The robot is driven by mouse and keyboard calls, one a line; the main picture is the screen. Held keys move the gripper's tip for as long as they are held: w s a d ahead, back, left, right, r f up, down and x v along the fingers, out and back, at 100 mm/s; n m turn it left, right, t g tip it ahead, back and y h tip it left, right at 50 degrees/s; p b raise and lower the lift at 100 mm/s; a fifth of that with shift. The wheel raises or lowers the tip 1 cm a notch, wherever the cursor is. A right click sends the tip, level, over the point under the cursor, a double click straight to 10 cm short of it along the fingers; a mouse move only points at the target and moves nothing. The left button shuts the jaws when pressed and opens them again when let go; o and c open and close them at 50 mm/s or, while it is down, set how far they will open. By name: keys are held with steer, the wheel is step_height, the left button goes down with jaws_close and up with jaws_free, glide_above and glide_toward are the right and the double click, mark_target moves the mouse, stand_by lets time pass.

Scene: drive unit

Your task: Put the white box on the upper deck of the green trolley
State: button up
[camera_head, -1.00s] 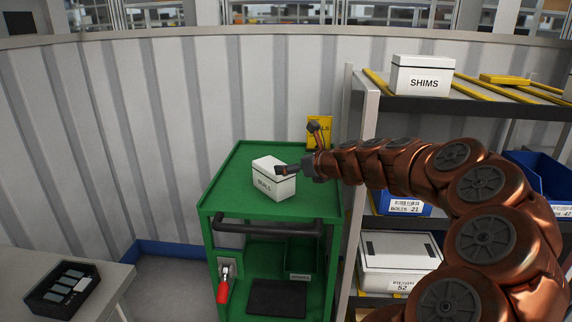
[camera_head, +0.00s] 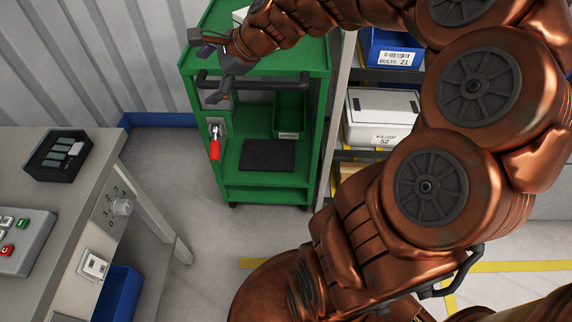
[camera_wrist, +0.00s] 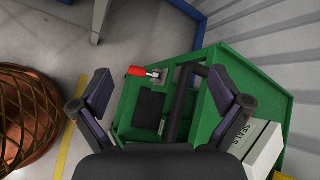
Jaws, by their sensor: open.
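The white box stands on the upper deck of the green trolley; only a corner of it (camera_head: 240,14) shows at the top of the head view, mostly hidden by my arm. In the wrist view the box, marked SEALS (camera_wrist: 266,152), is at the lower right, outside my fingers. The green trolley (camera_head: 318,62) has its upper deck partly behind my arm. My gripper (camera_head: 204,68) is open and empty, apart from the box, near the trolley's dark front handle. It also shows in the wrist view (camera_wrist: 161,88), fingers spread.
A shelf rack with a blue bin (camera_head: 392,50) and a white carton (camera_head: 383,118) stands right of the trolley. A red-handled lever (camera_head: 214,149) is on the trolley's front. A workbench (camera_head: 108,146) with a black tray (camera_head: 60,156) stands at left. Floor between is clear.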

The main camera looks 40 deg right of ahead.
steer(key=s+a+f+n+g, duration=0.45)
steer(key=s+a+n, duration=0.35)
steer(key=s, duration=0.2)
steer(key=s+d+f+n+g+h, duration=0.2)
steer(key=s+n, duration=0.4)
steer(key=s, duration=0.5)
steer(key=s+d+f+n+g+h, duration=0.1)
steer(key=s+f+n+g+h, duration=0.2)
steer(key=s+n, duration=0.3)
steer(key=s+f+g, duration=0.1)
steer(key=s, duration=0.4)
steer(key=shift+d+f+h, duration=0.3)
steer(key=shift+d, duration=0.05)
steer(key=s+p+v, duration=0.3)
steer(key=p+v, duration=1.3)
steer(key=v, duration=0.1)
steer(key=shift+r+t, duration=0.45)
steer(key=shift+r, duration=0.15)
